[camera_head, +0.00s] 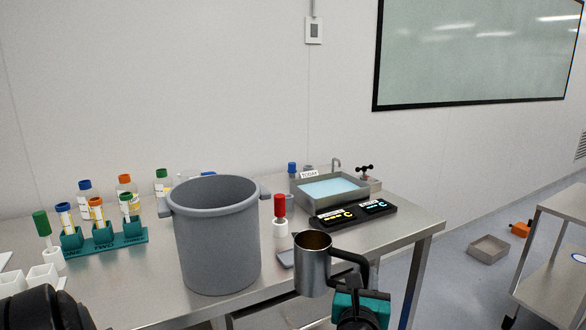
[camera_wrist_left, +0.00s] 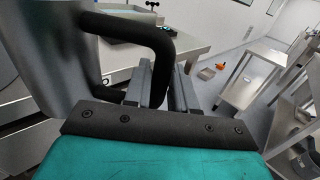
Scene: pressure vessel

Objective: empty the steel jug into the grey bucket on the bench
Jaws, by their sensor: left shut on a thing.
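The steel jug (camera_head: 313,266) is close to upright in the head view, just right of the grey bucket (camera_head: 216,245) and in front of the bench's front edge. Its inside looks brownish; I cannot tell how much it holds. My left gripper (camera_head: 358,283) is shut on the jug's black handle (camera_head: 350,258). In the left wrist view the handle (camera_wrist_left: 150,30) runs between the fingers (camera_wrist_left: 160,88), and the jug's side (camera_wrist_left: 45,60) fills the left. The bucket stands upright on the steel bench (camera_head: 150,290); its bottom inside is hidden. My right gripper is not in view.
A teal rack (camera_head: 105,243) with bottles stands left of the bucket. A red-capped bottle (camera_head: 280,215), a small basin (camera_head: 330,190) with blue liquid and black labelled blocks (camera_head: 352,214) stand behind the jug. A steel cart (camera_head: 565,205) stands at right.

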